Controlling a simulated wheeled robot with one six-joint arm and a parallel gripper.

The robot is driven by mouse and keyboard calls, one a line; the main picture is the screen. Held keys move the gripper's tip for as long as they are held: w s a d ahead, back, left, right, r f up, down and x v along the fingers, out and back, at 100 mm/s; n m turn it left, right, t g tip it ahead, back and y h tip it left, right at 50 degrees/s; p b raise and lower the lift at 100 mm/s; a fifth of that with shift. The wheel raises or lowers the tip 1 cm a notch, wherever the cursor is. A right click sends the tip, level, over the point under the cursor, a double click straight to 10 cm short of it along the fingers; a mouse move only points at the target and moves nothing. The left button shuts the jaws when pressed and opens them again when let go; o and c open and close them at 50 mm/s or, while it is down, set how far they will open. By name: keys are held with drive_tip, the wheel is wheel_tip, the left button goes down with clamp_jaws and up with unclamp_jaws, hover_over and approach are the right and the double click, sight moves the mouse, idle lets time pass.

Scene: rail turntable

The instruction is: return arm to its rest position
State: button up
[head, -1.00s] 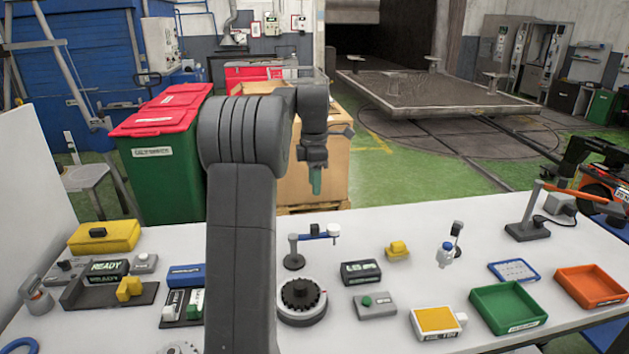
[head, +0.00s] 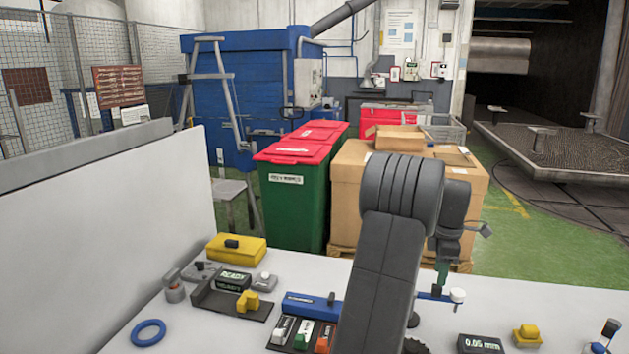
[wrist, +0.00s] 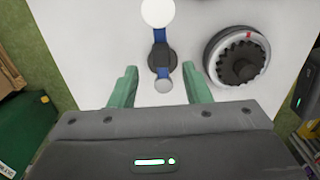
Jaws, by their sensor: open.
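A round black dial (wrist: 238,60) lies right of the post. On the table are a yellow case (head: 236,250), a blue ring (head: 148,333), a display block (head: 480,344) and a yellow block (head: 527,334). A white panel (head: 110,220) borders the left. Bins and a carton stand behind.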

sight(438, 288)
wheel_tip(438, 288, down, 5)
drive_tip(key=shift+r, duration=0.15)
drive_tip(key=shift+r, duration=0.15)
wheel_tip(438, 288, up, 13)
wheel_tip(438, 288, down, 14)
drive_tip(key=shift+s+r, duration=0.1)
drive_tip(key=shift+r, duration=0.1)
drive_tip(key=shift+s+a+r+m, duration=0.15)
drive_tip(key=shift+s+m, duration=0.25)
drive_tip(key=shift+m, duration=0.5)
drive_tip(key=shift+r, duration=0.1)
